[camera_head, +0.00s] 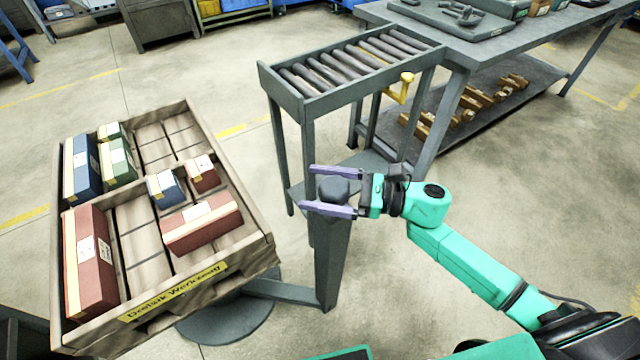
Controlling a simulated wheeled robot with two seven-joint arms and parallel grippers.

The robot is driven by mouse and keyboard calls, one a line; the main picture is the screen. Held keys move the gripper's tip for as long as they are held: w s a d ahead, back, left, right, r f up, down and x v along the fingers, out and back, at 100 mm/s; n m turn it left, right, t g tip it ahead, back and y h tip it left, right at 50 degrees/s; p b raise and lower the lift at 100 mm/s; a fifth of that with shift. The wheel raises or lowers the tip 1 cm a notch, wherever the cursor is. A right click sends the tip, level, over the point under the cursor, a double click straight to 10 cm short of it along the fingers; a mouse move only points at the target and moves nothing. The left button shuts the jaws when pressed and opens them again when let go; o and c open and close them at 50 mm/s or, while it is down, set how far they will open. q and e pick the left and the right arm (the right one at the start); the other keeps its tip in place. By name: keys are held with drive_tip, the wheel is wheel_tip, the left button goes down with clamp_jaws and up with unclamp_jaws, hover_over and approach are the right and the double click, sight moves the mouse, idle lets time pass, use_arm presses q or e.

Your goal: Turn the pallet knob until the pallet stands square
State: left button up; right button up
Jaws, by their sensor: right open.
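The pallet (215,143) is a wooden tray with a yellow label on its front side. It sits turned at an angle in the picture, above a round grey base (228,322). A dark grey post (331,250) stands to its right, joined to that base by a low bar. The knob (336,189) is the dark cap on top of the post. My right gripper (309,189) is open, with its two purple fingers on either side of the knob. I cannot tell whether they touch it. My left gripper is out of view.
Several red, blue and green boxes lie in the pallet. A roller conveyor (296,106) with a yellow crank handle (402,90) stands behind the post. A grey workbench (540,32) is at the back right. Open floor lies behind the pallet.

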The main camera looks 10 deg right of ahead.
sight(335, 177)
drive_tip(key=c, duration=1.3)
drive_tip(key=shift+o, duration=0.2)
